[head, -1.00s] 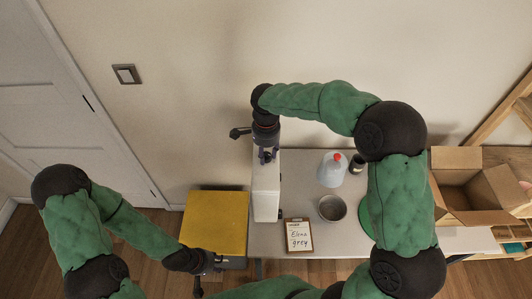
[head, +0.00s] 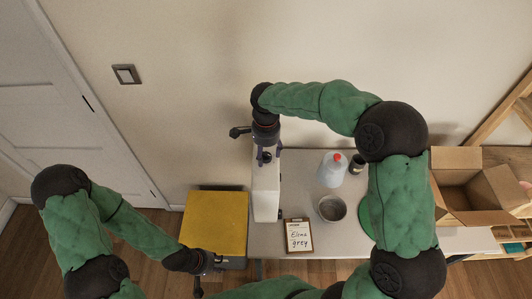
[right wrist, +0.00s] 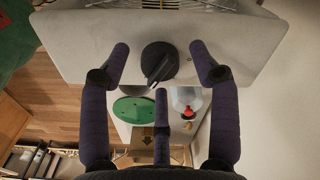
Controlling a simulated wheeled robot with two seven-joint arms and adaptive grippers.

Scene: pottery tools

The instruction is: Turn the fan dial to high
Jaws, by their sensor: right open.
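The fan is a white box (head: 266,195) at the left end of the table in the head view. Its black dial (right wrist: 160,63) is on the pale front panel (right wrist: 90,50) in the right wrist view, its raised grip slanting toward lower left. My right gripper (right wrist: 161,62) is open, with one purple finger on each side of the dial and a third finger below it; no finger visibly grips it. In the head view my right gripper (head: 266,154) is above the fan's far end. My left gripper (head: 204,268) is low at the left, its fingers unclear.
A bottle with a red cap (head: 333,168), a grey bowl (head: 332,208), a clipboard (head: 298,235) and a dark cup (head: 357,164) are on the table. An open cardboard box (head: 462,205) is at the right. A yellow-topped stand (head: 216,220) is left of the fan.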

